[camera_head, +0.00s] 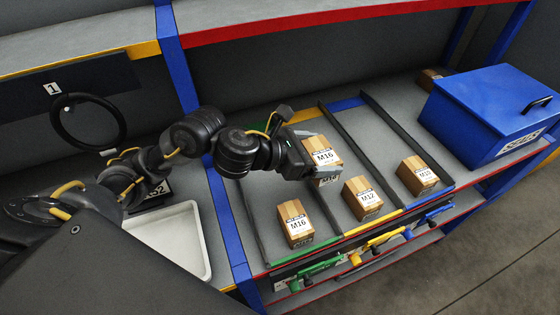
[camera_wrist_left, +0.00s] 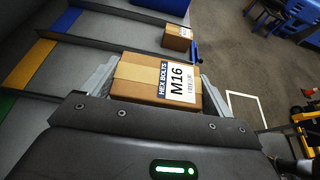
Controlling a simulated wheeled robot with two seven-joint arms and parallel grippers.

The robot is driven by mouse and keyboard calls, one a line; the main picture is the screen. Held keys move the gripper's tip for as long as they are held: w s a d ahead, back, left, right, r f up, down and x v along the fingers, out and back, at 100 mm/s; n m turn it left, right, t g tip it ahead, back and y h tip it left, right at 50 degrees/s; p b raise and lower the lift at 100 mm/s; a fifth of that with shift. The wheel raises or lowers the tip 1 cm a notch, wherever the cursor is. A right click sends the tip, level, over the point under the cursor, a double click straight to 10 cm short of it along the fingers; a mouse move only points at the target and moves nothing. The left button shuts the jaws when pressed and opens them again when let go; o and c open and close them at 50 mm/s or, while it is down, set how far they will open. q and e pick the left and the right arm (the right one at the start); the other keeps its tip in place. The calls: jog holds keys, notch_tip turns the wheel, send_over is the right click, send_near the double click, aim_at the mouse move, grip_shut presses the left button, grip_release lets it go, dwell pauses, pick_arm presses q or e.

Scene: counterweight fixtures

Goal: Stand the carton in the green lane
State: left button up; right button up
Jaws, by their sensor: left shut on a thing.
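My left gripper (camera_head: 316,156) is shut on a brown carton (camera_head: 324,150) labelled M16 and holds it above the shelf lanes. In the left wrist view the carton (camera_wrist_left: 150,78) sits between the two fingers of the gripper (camera_wrist_left: 157,88), its "HEX BOLTS M16" label facing up. The green lane (camera_head: 266,200) is the leftmost of three, with a green strip at its front. Another M16 carton (camera_head: 295,224) stands near its front end. In the head view the held carton appears right of and behind that one. My right gripper is not in view.
An M12 carton (camera_head: 362,199) stands in the yellow lane and an M10 carton (camera_head: 417,176) in the blue lane. Dark dividers (camera_head: 400,131) separate the lanes. A blue lidded box (camera_head: 488,110) stands at right, a white tray (camera_head: 176,240) at left. A red-edged shelf (camera_head: 300,22) runs above.

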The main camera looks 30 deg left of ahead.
pick_arm(q)
jog(key=s+a+f, duration=0.1)
jog(key=a+f, duration=0.2)
jog(key=a, duration=0.1)
jog(key=a+f+p, duration=0.1)
jog(key=a+f, duration=0.2)
jog(key=a, duration=0.2)
jog(key=s+a+f+p, duration=0.1)
jog(key=a+f, duration=0.1)
jog(key=a, duration=0.2)
jog(key=shift+s+a+f, duration=0.2)
jog(key=shift+s+f, duration=0.15)
jog(key=shift+f, duration=0.05)
jog(key=shift+a+f, duration=0.1)
jog(key=shift+f, duration=0.1)
notch_tip(320, 180, down, 3)
jog(key=shift+s+a+r+p, duration=0.1)
jog(key=shift+a+r+p, duration=0.1)
jog(key=shift+p, duration=1)
jog(key=shift+f, duration=0.3)
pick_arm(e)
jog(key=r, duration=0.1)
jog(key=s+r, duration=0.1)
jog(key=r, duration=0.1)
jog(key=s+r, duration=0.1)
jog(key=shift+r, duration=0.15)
pick_arm(q)
jog(key=shift+f, duration=0.1)
